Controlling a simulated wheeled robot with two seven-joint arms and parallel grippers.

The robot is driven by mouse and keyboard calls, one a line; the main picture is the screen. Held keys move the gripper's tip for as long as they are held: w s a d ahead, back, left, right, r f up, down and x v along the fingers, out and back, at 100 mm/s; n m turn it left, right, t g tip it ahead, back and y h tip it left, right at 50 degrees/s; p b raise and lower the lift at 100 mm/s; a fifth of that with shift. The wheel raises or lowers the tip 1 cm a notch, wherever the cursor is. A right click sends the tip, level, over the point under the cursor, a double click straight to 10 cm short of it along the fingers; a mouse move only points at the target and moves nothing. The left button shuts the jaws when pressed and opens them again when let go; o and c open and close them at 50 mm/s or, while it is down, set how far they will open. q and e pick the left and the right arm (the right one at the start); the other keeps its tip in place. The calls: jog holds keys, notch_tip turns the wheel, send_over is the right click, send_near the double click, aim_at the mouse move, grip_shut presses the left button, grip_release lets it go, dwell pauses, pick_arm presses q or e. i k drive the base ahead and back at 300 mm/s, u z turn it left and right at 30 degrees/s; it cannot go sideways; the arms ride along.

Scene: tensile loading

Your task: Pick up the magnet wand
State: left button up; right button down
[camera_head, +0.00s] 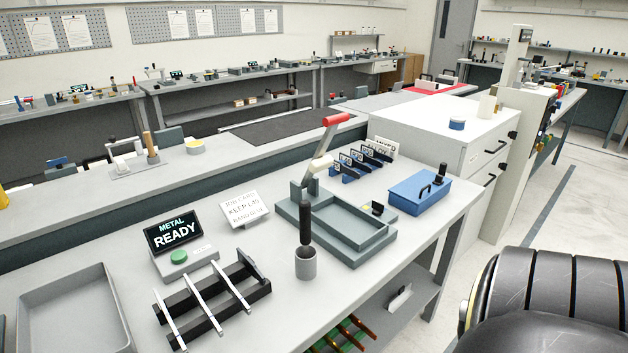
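A dark rod-like handle (305,222), which looks like the magnet wand, stands upright in a small grey cup (306,265) near the front middle of the workbench. Its lower end is hidden inside the cup. Neither of my grippers is in view, and nothing is seen touching the handle.
A grey press with a red-tipped lever (336,119) stands just behind the cup. A black rack (236,315) with 3 metal bars and an empty grey tray (72,315) lie left. A "METAL READY" display (173,230) stands behind the rack. A blue box (420,195) sits right.

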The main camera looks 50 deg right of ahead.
aim_at(304, 206)
jog(key=z, duration=1.6)
